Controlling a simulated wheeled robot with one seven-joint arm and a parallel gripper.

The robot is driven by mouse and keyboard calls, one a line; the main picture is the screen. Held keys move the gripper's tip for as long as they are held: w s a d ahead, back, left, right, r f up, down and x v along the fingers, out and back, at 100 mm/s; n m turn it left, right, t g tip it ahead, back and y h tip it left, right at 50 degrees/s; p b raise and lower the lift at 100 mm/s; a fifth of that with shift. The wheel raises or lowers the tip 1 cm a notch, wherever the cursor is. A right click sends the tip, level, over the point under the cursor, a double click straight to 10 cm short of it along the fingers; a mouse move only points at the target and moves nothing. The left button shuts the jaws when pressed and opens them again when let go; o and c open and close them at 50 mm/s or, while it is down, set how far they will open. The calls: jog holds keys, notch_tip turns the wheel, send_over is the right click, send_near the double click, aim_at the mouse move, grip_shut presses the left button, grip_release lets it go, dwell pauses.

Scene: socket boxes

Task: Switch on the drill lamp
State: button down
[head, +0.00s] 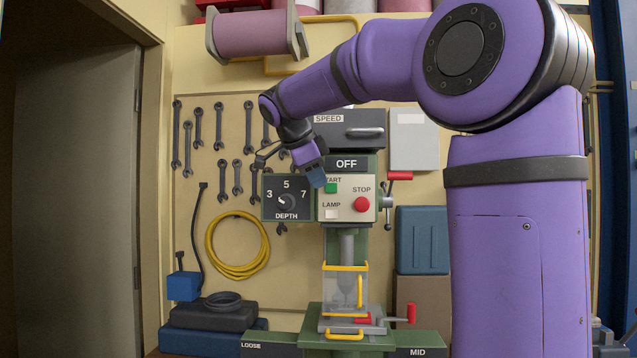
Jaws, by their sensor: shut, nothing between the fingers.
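The drill press stands in the middle of the head view, with a pale control panel (345,208) on its front. The panel carries a green START button (331,188), a red STOP button (362,204) and a white LAMP switch (331,214) at its lower left. A sign above reads OFF (346,164). My gripper (318,182) is shut and empty, its tip in front of the panel's upper left corner, partly covering the START label. The LAMP switch is below the tip and uncovered. I cannot tell whether the tip touches the panel.
A DEPTH dial (287,198) sits left of the panel. Below, a clear guard with yellow edges (345,288) surrounds the drill bit. Wrenches and a yellow cable coil (237,245) hang on the wall at left.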

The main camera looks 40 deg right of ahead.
aim_at(325, 213)
jog(key=shift+a+f, duration=0.1)
jog(key=shift+w+a+f+n+t, duration=0.25)
jog(key=shift+a+n+t, duration=0.25)
jog(key=shift+n, duration=0.2)
jog(key=shift+d+f, duration=0.1)
jog(key=shift+d, duration=0.05)
jog(key=x, duration=0.3)
jog(key=w+x, duration=0.1)
jog(key=x, duration=0.3)
jog(key=w+r+x, duration=0.1)
jog(key=x, duration=0.3)
jog(key=shift+d+f, duration=0.1)
jog(key=shift+d, duration=0.3)
jog(key=shift+w+d, duration=0.35)
jog(key=shift+w, duration=0.2)
